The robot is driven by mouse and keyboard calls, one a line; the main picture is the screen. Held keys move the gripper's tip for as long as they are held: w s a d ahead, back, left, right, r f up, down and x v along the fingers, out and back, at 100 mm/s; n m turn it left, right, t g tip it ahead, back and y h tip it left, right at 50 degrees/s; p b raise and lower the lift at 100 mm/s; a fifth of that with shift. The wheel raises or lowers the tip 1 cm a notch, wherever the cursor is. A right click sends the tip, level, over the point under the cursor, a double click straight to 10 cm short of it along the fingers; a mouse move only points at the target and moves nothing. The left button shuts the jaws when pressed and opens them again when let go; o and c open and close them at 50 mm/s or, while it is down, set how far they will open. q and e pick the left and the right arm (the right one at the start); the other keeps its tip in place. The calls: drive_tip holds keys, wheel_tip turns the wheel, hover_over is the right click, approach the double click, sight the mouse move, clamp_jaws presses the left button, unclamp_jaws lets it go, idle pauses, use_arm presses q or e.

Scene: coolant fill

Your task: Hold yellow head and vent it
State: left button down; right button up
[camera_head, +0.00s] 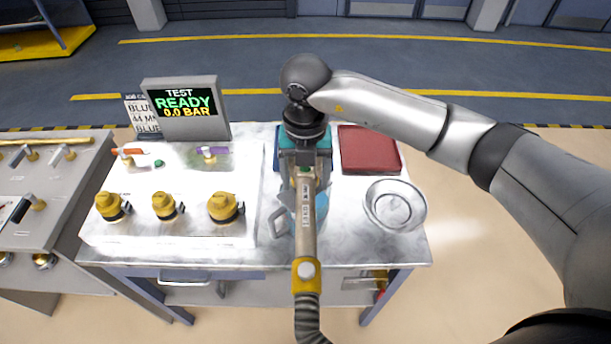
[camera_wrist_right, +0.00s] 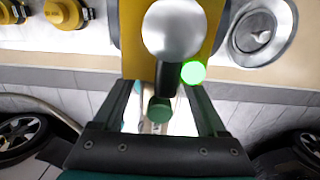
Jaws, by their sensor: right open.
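The yellow head (camera_wrist_right: 215,30) is close in the right wrist view, with a silver round knob (camera_wrist_right: 172,30) and a lit green light on it. A dark stem and a dark green knob sit below the silver knob. My right gripper (camera_wrist_right: 162,95) is open, its two dark fingers on either side of the dark green knob; I cannot tell if they touch it. In the head view my right gripper (camera_head: 304,155) is above a long tool (camera_head: 307,215) with a label, a yellow collar and a corrugated hose (camera_head: 309,318). My gripper hides much of the head there. My left gripper is not in view.
The bench (camera_head: 345,240) carries a panel with several yellow caps (camera_head: 164,206), a red mat (camera_head: 369,150) and a round metal dish (camera_head: 394,206). A display (camera_head: 185,105) reads TEST READY 0.0 BAR. A blue item stands partly hidden behind the tool.

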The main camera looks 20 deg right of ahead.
drive_tip(key=shift+f, duration=0.2)
clamp_jaws()
idle(0.6)
drive_tip(key=shift+r, duration=0.1)
idle(3.2)
